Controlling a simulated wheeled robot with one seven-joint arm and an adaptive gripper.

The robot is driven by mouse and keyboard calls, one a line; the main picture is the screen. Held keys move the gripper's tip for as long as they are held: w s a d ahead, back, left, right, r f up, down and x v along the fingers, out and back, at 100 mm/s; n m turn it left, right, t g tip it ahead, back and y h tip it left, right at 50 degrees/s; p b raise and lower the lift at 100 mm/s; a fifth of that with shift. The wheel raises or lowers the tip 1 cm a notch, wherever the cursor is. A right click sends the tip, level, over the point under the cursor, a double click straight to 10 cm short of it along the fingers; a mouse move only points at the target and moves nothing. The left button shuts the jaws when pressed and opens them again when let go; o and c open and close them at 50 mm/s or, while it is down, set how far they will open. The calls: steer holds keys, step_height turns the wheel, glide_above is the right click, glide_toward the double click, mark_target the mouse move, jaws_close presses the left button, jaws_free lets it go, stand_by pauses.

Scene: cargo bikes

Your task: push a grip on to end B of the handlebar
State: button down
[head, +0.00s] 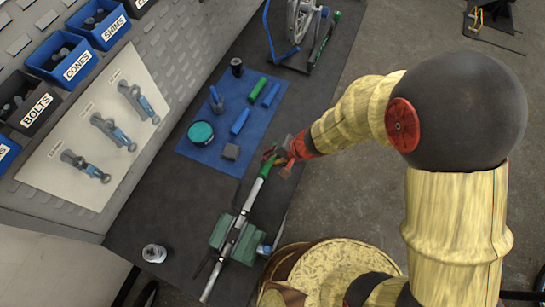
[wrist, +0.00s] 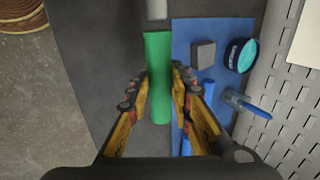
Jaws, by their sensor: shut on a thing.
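My gripper (wrist: 158,95) is shut on a green grip (wrist: 158,60), which sticks out lengthwise from between the fingers. In the head view the grip (head: 266,168) is at the upper end of the silver handlebar (head: 257,188), roughly in line with it. In the wrist view the bar's end (wrist: 157,9) lies just beyond the grip, with a small dark gap seeming to part them. The handlebar is held in a green vise (head: 218,232) on the bench. No letter is readable on the bar's ends.
A blue mat (head: 190,150) holds another green grip (head: 257,88), blue grips (head: 240,121), a teal tin (head: 201,132) and a grey block (head: 231,152). A jar (head: 154,253) stands at lower left. A bike part stand is at the bench's far end.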

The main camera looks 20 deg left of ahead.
mark_target(260, 182)
steer(key=shift+s, duration=0.3)
stand_by(0.4)
steer(key=shift+s+b, duration=0.35)
steer(key=shift+b, duration=0.05)
steer(key=shift+s+a+b, duration=0.15)
steer(key=shift+s+b, duration=0.45)
steer(key=shift+s, duration=0.55)
steer(key=shift+s, duration=0.35)
steer(key=shift+s+b, duration=0.3)
steer(key=shift+b, duration=0.05)
steer(key=shift+s+a, duration=0.1)
steer(key=shift+s, duration=0.3)
steer(key=shift+s+b, duration=0.45)
steer(key=shift+s, duration=0.3)
steer(key=shift+s, duration=0.3)
steer(key=shift+s+a, duration=0.1)
steer(key=shift+s, duration=0.25)
